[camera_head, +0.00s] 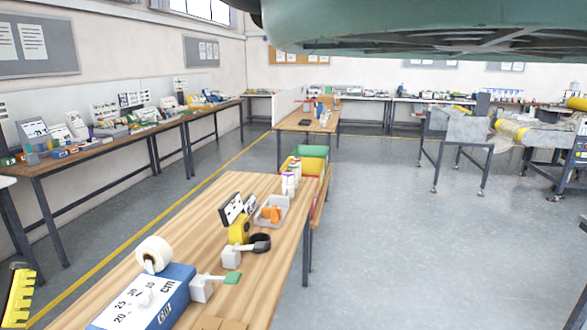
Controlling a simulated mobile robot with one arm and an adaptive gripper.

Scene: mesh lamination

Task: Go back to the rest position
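My gripper is not in view, and I cannot tell its state. A long wooden workbench (262,293) runs from the lower left toward the middle. On it are a blue box with printed numbers (150,303), a white tape roll (153,254), a yellow item (239,229), a black roll (260,243) and a clear tray with orange pieces (270,212).
Several white containers (291,178) stand near a green bin (312,151) at the bench's far end. A side bench (110,150) lines the left wall. A machine (530,135) stands at right. The grey floor (400,250) right of the workbench is clear.

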